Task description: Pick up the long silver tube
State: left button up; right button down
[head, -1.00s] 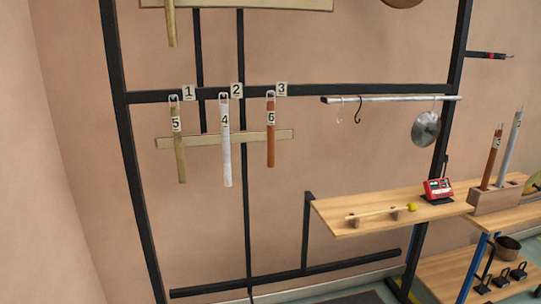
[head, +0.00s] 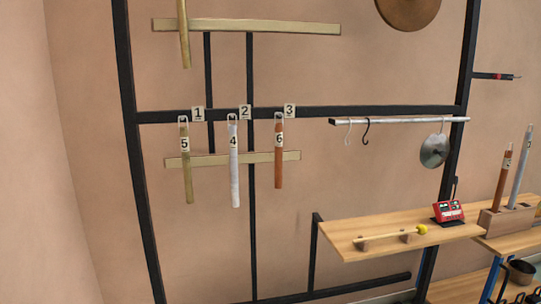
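A long silver tube (head: 521,166) stands upright, tilted slightly, in a wooden block (head: 506,221) at the far right. A shorter copper tube (head: 503,178) stands beside it in the same block. Another silver tube (head: 234,166), marked 4, hangs from the black rack under label 2. A brass tube (head: 187,165) marked 5 hangs to its left, and a copper tube (head: 279,160) marked 6 hangs to its right. Neither of my grippers shows in the head view.
A wooden shelf (head: 380,228) holds a yellow-headed mallet (head: 392,236) on rests and a red device (head: 448,211). A metal rail (head: 400,121) carries hooks and a silver disc (head: 434,151). A bronze gong (head: 408,10) hangs above. A dark pot (head: 521,271) sits lower right.

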aim_at(527, 140)
jog(key=z, duration=1.55)
jog(key=i+j, duration=0.25)
jog(key=i, duration=0.15)
jog(key=i+j, duration=0.2)
jog(key=i, duration=0.25)
jog(key=i+j, duration=0.25)
jog(key=i, duration=0.15)
jog(key=i+l+u, duration=0.2)
jog(key=i+l, duration=1.25)
jog(key=l, duration=0.1)
